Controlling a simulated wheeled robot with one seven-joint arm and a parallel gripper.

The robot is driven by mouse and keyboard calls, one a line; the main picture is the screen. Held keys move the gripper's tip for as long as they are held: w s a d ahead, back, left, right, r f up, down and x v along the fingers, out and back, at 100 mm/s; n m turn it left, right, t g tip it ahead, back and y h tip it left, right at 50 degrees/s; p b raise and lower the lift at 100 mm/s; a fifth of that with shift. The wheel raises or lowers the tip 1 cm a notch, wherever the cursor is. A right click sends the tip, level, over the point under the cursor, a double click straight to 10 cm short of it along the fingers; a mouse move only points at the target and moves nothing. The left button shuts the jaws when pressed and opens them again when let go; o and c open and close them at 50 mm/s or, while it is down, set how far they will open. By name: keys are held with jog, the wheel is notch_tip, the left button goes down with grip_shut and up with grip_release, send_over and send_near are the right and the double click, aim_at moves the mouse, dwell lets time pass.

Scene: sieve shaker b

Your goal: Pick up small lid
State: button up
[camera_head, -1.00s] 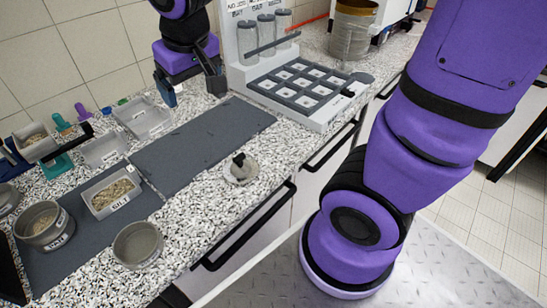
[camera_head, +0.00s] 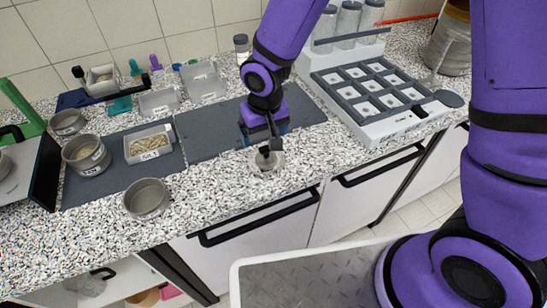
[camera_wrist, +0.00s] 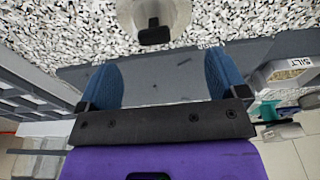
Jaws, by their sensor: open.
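The small lid (camera_head: 276,164) is a pale round disc with a dark knob. It lies on the speckled counter near the front edge, just in front of the dark mat. In the wrist view the lid (camera_wrist: 181,14) is at the top centre, with its knob (camera_wrist: 154,36) standing up. My gripper (camera_head: 268,142) is just above and behind the lid, partly covering it in the head view. In the wrist view my gripper (camera_wrist: 160,78) shows two blue-padded fingers spread apart with nothing between them. The knob lies beyond the fingertips.
A sample rack (camera_head: 372,130) stands to the right. The counter around the lid is clear.

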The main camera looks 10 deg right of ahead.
aim_at(266, 147)
jog(key=shift+w+d+f, duration=0.1)
jog(key=shift+w+f, duration=0.05)
jog(key=shift+f, duration=1.3)
jog(key=shift+w+d+f, duration=0.1)
jog(key=shift+w+f, duration=0.05)
jog(key=shift+f, duration=1.35)
jog(key=shift+w+f, duration=0.15)
jog(key=shift+f, duration=1.3)
jog(key=c, duration=1.1)
jog(key=shift+r, duration=0.15)
